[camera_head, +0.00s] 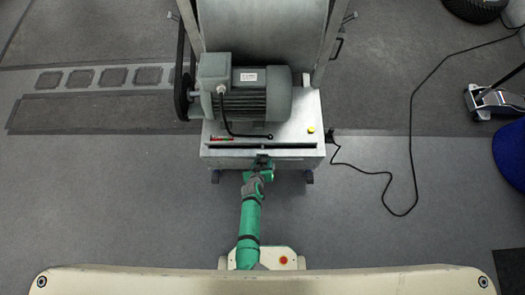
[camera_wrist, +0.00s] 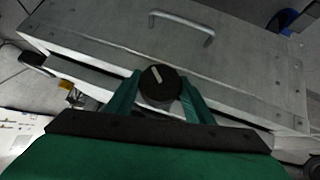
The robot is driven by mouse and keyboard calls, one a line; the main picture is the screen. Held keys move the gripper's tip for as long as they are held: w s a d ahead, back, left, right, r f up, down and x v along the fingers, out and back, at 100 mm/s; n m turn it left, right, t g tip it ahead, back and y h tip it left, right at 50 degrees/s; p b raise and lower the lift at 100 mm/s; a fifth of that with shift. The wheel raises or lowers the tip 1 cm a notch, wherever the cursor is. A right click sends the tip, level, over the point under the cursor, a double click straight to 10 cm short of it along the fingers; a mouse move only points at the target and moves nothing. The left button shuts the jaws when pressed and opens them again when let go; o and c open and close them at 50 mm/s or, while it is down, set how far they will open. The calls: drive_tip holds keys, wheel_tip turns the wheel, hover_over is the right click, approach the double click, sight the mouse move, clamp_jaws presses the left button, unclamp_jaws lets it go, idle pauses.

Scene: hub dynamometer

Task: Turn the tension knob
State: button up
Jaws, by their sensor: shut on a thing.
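The tension knob (camera_wrist: 161,86) is a round black knob with a pale pointer line, in the middle of the wrist view, on the front of the grey metal machine. The line points toward the upper left in that view. My gripper (camera_wrist: 158,92) has its two green fingers on either side of the knob and is shut on it. In the head view my gripper (camera_head: 260,162) is at the front edge of the machine base (camera_head: 222,151). The knob is hidden there by my arm.
A metal handle (camera_wrist: 183,25) stands out from the panel beyond the knob. A grey motor (camera_head: 252,94) sits on the machine. A yellow button (camera_head: 311,129) is on its top at the right. A black cable (camera_head: 412,165) lies on the floor to the right.

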drive_tip(key=shift+w+n+h, duration=0.1)
drive_tip(key=shift+n+h, duration=0.3)
drive_tip(key=shift+h, duration=0.3)
idle(0.4)
drive_tip(key=o, duration=1)
drive_tip(key=shift+o, duration=0.2)
drive_tip(key=shift+w, duration=0.1)
drive_tip(key=shift+s+a+r, duration=0.15)
drive_tip(key=shift+s+a, duration=0.1)
drive_tip(key=shift+a, duration=0.1)
drive_tip(key=v, duration=1)
drive_tip(key=shift+d, duration=0.25)
